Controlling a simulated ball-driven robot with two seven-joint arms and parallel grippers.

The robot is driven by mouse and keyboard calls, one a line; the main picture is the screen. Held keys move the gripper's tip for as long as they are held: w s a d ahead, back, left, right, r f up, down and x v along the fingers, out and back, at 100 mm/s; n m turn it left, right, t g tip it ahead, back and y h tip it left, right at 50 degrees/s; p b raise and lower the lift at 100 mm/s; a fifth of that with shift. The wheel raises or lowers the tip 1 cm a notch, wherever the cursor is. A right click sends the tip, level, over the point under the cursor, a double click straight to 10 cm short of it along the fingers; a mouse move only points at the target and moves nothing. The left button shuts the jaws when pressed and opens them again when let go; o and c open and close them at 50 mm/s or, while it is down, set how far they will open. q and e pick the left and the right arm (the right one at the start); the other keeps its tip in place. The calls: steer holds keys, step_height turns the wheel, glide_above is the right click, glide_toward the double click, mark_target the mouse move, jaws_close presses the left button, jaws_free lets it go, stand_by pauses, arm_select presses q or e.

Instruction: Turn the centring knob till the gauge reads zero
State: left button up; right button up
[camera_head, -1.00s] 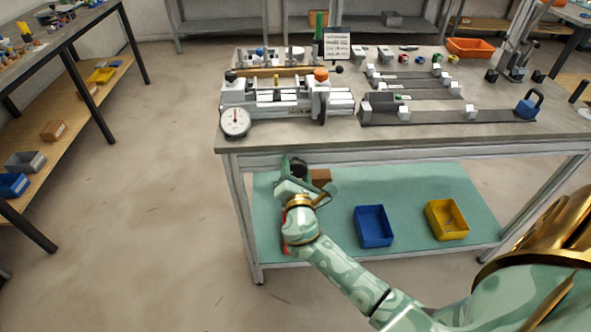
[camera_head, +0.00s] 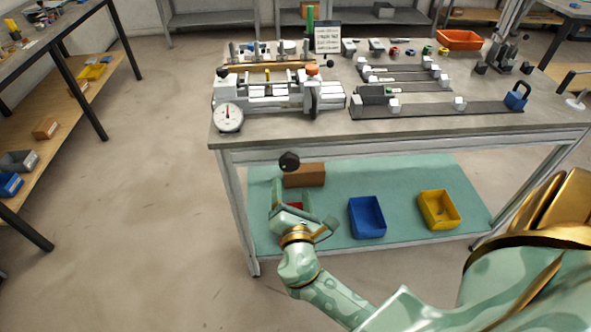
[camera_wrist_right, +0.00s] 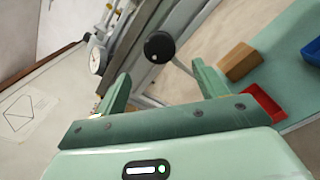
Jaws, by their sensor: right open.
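The black centring knob (camera_head: 289,162) sticks out below the front edge of the bench, left of its middle. It also shows in the right wrist view (camera_wrist_right: 159,47), on a thin shaft. The round white dial gauge (camera_head: 228,117) stands at the bench's front left corner, and shows in the wrist view (camera_wrist_right: 98,60). Its needle points roughly upward; the exact reading is too small to tell. My right gripper (camera_head: 292,190) is open and empty, below and in front of the knob. In the wrist view the knob lies beyond the gap between the fingertips (camera_wrist_right: 160,74), apart from them. My left gripper is out of view.
The frame jig (camera_head: 265,97) stands on the bench (camera_head: 400,130) behind the gauge. On the lower shelf are a brown block (camera_head: 305,175), a red bin (camera_wrist_right: 262,102) close to my gripper, a blue bin (camera_head: 367,218) and a yellow bin (camera_head: 439,210). The floor at left is clear.

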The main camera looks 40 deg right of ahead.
steer(key=v, duration=0.6)
steer(key=shift+s+a, duration=0.1)
stand_by(0.3)
